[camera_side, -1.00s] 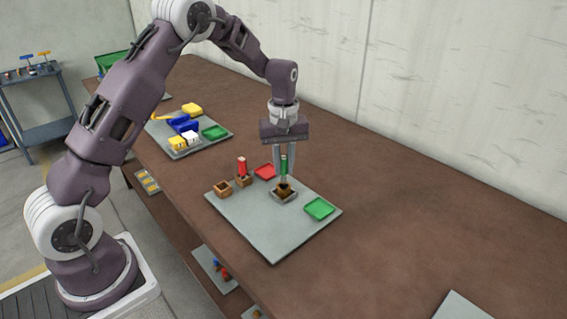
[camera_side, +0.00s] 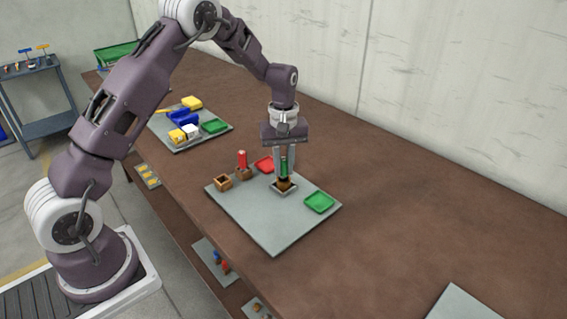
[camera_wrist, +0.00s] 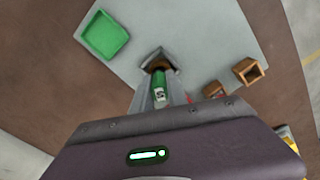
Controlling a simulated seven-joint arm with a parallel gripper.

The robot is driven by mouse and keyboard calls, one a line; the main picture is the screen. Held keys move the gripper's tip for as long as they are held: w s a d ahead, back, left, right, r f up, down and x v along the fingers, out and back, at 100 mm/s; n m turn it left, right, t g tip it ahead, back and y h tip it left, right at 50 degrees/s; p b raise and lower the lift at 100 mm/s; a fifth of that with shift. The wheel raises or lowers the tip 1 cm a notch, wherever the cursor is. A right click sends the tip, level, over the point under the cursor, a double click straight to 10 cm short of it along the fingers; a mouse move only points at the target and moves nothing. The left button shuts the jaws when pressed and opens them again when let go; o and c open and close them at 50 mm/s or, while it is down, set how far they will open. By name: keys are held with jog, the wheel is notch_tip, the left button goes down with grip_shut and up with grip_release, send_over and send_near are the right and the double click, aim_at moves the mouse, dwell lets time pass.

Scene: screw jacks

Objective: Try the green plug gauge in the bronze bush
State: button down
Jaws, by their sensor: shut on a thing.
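My gripper (camera_side: 284,176) is shut on the green plug gauge (camera_side: 284,165) and holds it upright over the bronze bush (camera_side: 284,185). The bush is a brown piece in a grey square holder on the grey plate. In the wrist view the green gauge (camera_wrist: 160,88) carries a pale mark, and its lower end meets the bush (camera_wrist: 157,66). The lower end is hidden, so I cannot tell whether it is inside the bore or how deep. My fingers cover part of the gauge.
A red gauge (camera_side: 242,159) stands in a brown block left of the bush. An empty brown block (camera_side: 222,182) is beside it. A red tray (camera_side: 264,164) lies behind and a green tray (camera_side: 319,202) to the right. The plate's front (camera_side: 270,228) is clear.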

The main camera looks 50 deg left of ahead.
jog(key=shift+f, duration=0.4)
dwell(0.9)
jog(key=shift+r, duration=0.1)
dwell(0.7)
jog(key=shift+r, duration=1.65)
jog(key=shift+r, duration=2)
